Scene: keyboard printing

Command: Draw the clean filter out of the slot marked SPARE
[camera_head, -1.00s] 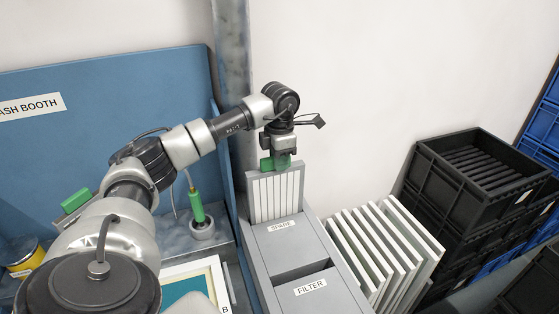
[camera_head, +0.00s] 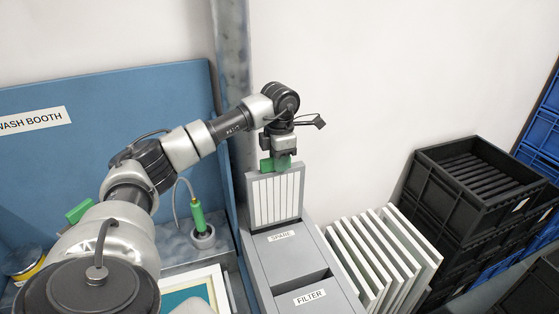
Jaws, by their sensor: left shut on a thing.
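The clean filter (camera_head: 275,198) is a grey-framed panel with white pleats. It stands upright at the back of the grey housing, behind the label SPARE (camera_head: 281,237), with most of its face showing above the housing top. The filter's lower end is hidden by the housing, so I cannot tell how much is still in the slot. A second opening lies in front, by the label FILTER (camera_head: 309,297). My right gripper is not in view.
White-framed panels (camera_head: 385,255) lean in a row right of the housing. Black crates (camera_head: 470,200) are stacked further right. Left are the blue wash booth (camera_head: 110,105), a green-handled tool (camera_head: 197,215) and a framed screen (camera_head: 200,285). A metal post (camera_head: 232,70) stands behind my arm.

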